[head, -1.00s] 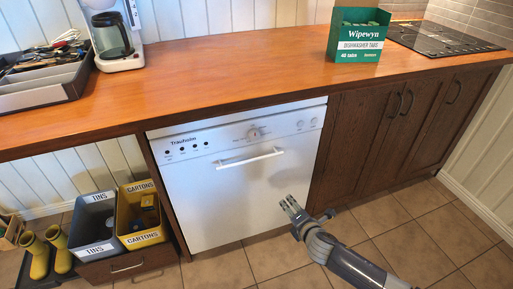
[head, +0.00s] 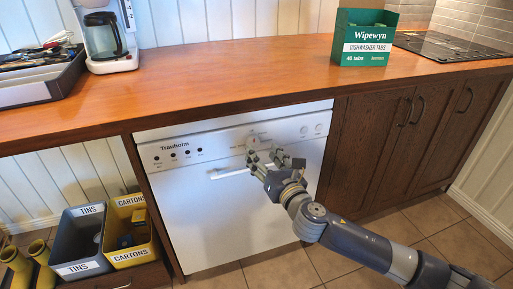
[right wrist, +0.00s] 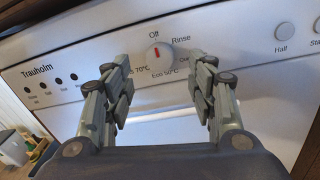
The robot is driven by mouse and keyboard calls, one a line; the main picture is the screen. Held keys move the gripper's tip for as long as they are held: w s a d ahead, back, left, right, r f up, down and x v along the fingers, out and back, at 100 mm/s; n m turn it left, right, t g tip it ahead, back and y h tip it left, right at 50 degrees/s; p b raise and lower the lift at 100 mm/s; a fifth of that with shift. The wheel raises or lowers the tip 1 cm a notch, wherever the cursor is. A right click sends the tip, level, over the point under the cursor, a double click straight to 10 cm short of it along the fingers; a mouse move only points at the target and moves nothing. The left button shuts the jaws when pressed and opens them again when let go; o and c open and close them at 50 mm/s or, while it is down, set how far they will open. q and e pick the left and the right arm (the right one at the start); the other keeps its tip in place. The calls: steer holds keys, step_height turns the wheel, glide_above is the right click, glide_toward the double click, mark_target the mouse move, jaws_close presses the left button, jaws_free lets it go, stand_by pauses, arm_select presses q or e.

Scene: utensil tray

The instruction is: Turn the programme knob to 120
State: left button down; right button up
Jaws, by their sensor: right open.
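The programme knob (right wrist: 158,54) is a round white dial on the white Trauholm dishwasher (head: 200,215). Its red mark points up toward "Off" in the right wrist view. "Rinse", "70°C" and "Eco 50°C" show around it; another label is partly hidden by a finger, and I cannot read any 120. My right gripper (right wrist: 161,72) is open, with a finger on each side of the knob in that view and nothing between them. In the head view the right gripper (head: 263,160) is in front of the control panel, near the knob. I cannot tell whether it touches. My left gripper is not in view.
The door handle (head: 228,172) runs just below the panel, partly behind my gripper. A "Half" button (right wrist: 284,32) sits to the right. The wooden worktop (head: 240,75) overhangs above, with a green tablet box (head: 364,47).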

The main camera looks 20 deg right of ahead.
mark_target(254, 143)
steer(key=shift+w+a+b, duration=0.15)
steer(key=shift+w, duration=1.2)
steer(key=shift+w+a+b, duration=0.15)
steer(key=shift+w, duration=1.2)
steer(key=c, duration=1)
